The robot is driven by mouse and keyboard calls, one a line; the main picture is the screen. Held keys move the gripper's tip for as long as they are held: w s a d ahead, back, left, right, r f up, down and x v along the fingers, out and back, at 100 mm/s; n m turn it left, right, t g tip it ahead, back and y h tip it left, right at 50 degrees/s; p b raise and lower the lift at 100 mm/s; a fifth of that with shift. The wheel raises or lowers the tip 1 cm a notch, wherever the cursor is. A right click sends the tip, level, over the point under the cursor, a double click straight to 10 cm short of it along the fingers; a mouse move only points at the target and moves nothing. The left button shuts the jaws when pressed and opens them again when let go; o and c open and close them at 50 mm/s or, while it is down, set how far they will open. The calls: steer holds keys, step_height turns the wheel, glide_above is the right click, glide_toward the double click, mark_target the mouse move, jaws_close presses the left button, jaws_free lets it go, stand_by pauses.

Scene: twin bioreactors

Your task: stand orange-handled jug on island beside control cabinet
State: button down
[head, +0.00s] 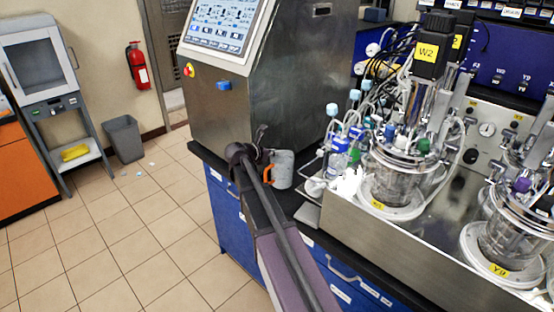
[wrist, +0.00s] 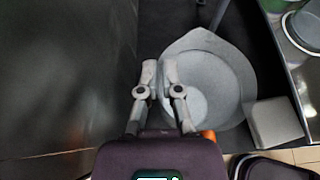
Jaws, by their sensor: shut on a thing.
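The pale grey jug (head: 284,168) with an orange handle (head: 268,176) is at the island (head: 308,213), close to the steel control cabinet (head: 300,85). It appears upright; I cannot tell whether its base touches the black top. In the wrist view I look down into the open jug (wrist: 232,70), with a bit of orange handle (wrist: 208,134) at its near side. My gripper (wrist: 160,76) is shut on the jug's left wall at the rim. In the head view my gripper (head: 263,152) is partly hidden by my arm. The cabinet's dark side (wrist: 60,80) is left of the jug.
A steel bioreactor bench (head: 345,225) with glass vessels (head: 400,172) and tubing stands right of the jug. A small grey block (wrist: 273,122) lies right of the jug in the wrist view. Open tiled floor (head: 130,235) lies left, with a grey bin (head: 124,138) by the wall.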

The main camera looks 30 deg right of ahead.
mark_target(277, 158)
steer(key=shift+d, duration=0.1)
steer(key=shift+w+d, duration=0.1)
steer(key=shift+d, duration=0.15)
steer(key=shift+w+d+f+b, duration=0.1)
steer(key=shift+d+f+b, duration=0.25)
steer(key=shift+f+b, duration=1.4)
steer(key=c, duration=0.8)
jaws_free()
steer(key=shift+a+r, duration=0.1)
steer(key=p+v, duration=0.4)
steer(key=v, duration=0.8)
steer(key=shift+p, duration=0.4)
